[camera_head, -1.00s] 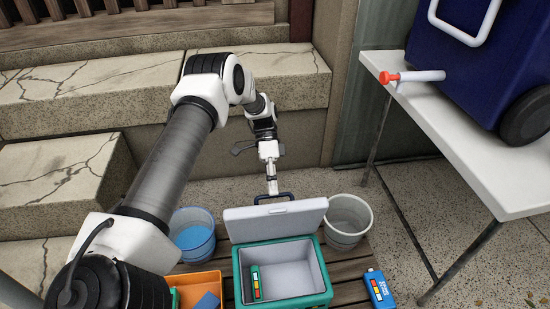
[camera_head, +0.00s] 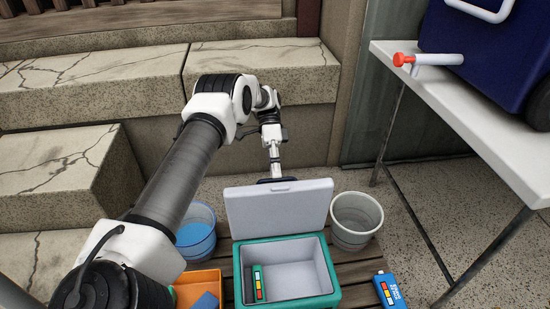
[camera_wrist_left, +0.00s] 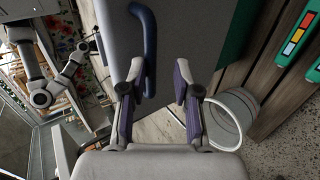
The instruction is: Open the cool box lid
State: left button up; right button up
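The teal cool box (camera_head: 242,280) stands on wooden slats with its pale grey lid (camera_head: 278,210) raised at the back, inner face towards me. Its inside is exposed. My left gripper (camera_head: 275,172) is behind the lid's top edge, partly hidden. In the left wrist view my left gripper (camera_wrist_left: 158,95) has its fingers apart. The dark blue lid handle (camera_wrist_left: 149,45) passes beside the left-hand finger, on the inner side of it; I cannot tell whether they touch. White arm parts at the left of that view look like my right arm, with its gripper too small to read.
A green striped pack (camera_head: 258,282) is inside the box. A blue pack (camera_head: 389,290) lies to the right. A white bucket (camera_head: 356,220), a blue-filled tub (camera_head: 196,233) and an orange tray (camera_head: 198,283) stand around it. Stone steps rise behind; a white table (camera_head: 470,115) is at right.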

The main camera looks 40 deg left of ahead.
pick_arm(q)
jog(key=o, duration=0.3)
notch_tip(320, 180, down, 2)
jog(key=shift+f, duration=0.1)
jog(key=shift+r, duration=0.2)
jog(key=shift+c, duration=0.5)
notch_tip(320, 180, up, 10)
jog(key=shift+r, duration=0.2)
